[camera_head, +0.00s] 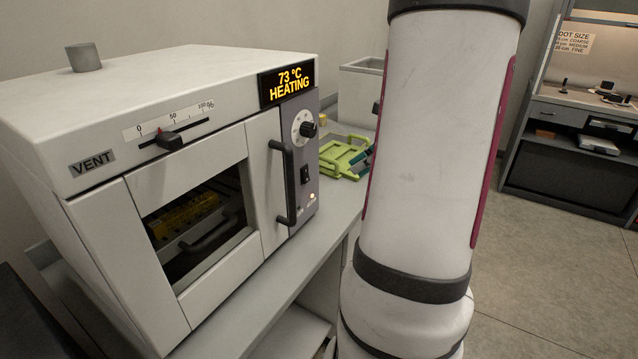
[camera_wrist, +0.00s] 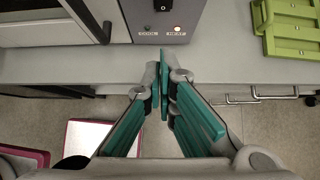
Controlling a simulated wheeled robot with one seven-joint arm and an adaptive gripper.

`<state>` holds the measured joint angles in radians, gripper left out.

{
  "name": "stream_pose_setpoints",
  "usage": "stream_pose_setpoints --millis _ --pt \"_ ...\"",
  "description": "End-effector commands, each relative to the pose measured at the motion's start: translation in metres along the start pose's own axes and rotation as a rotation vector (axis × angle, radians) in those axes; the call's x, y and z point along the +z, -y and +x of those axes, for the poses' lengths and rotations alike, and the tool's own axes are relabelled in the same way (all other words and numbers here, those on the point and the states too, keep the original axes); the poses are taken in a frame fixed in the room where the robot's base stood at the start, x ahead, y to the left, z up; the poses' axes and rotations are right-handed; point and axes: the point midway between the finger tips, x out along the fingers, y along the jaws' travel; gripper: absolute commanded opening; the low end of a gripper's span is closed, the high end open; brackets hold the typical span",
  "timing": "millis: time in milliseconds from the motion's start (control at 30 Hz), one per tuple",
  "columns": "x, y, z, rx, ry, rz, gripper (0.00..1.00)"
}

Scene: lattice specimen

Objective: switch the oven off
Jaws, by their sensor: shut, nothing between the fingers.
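The white oven (camera_head: 214,118) stands on the bench at the left in the head view. Its display (camera_head: 287,82) reads 73 °C HEATING. The black rocker switch (camera_head: 305,174) sits on the grey panel below a round dial (camera_head: 306,129); in the wrist view the switch (camera_wrist: 165,6) is at the top edge, its "0" side showing. Below it are COOL and HEAT lamps, and the HEAT lamp (camera_wrist: 177,29) glows. My gripper (camera_wrist: 159,70) is shut and empty, its teal fingertips below the panel in the picture, apart from the switch. My arm hides part of the head view.
The oven door's black handle (camera_head: 286,182) stands out left of the panel. A vent slider (camera_head: 169,139) is on the oven front. A green rack (camera_head: 343,157) lies on the bench right of the oven; it also shows in the wrist view (camera_wrist: 290,28). Drawers lie below the bench.

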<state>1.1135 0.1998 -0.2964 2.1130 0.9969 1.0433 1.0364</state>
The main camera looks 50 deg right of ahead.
Motion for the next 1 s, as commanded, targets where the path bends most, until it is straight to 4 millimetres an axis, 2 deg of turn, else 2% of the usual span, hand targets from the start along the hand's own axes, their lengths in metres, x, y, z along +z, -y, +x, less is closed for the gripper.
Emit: stream_pose_setpoints --millis 267,367,800,1000 --pt "0.000 0.000 0.009 0.002 0.000 0.000 0.00" --pt "-0.001 -0.001 0.023 0.003 0.000 0.002 0.00" --pt "0.002 -0.001 0.106 0.003 0.000 0.000 0.00" --pt "0.019 0.000 0.124 0.000 0.000 -0.001 0.00"
